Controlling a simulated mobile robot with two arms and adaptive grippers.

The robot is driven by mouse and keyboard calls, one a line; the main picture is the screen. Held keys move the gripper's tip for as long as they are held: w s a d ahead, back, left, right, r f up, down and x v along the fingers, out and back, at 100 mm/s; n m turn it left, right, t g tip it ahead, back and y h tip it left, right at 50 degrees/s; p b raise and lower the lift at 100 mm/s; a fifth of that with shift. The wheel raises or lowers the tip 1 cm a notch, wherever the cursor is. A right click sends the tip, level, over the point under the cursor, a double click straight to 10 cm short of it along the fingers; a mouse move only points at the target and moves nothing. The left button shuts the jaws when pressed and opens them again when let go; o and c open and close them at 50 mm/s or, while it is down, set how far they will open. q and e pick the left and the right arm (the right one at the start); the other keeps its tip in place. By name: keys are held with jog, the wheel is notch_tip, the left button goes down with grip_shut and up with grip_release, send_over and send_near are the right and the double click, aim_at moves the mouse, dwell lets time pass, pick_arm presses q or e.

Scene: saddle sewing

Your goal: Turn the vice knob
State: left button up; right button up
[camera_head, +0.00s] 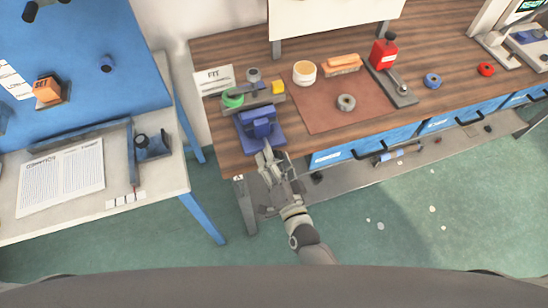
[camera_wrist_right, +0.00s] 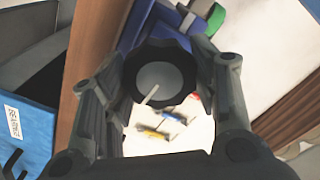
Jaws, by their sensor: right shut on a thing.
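The blue vice (camera_head: 261,127) stands on the front left corner of the wooden workbench (camera_head: 222,60). Its dark round knob (camera_wrist_right: 160,76) with a grey centre faces the camera in the right wrist view, with part of the blue vice body (camera_wrist_right: 145,25) behind it. In the head view the knob is hidden behind my right gripper (camera_head: 267,158). My right gripper (camera_wrist_right: 160,80) reaches up to the vice's front, its two fingers on either side of the knob, shut on it. My left gripper does not show in either view.
Blue drawers (camera_head: 365,143) run under the bench edge. A white table (camera_head: 110,190) with papers is at left. Green floor lies between.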

jog(key=n+p, duration=0.1)
jog(key=n, duration=0.5)
jog(key=shift+s, duration=0.1)
jog(key=shift+f, duration=0.1)
dwell(0.4)
jog(key=o, duration=1)
jog(key=v, duration=1.2)
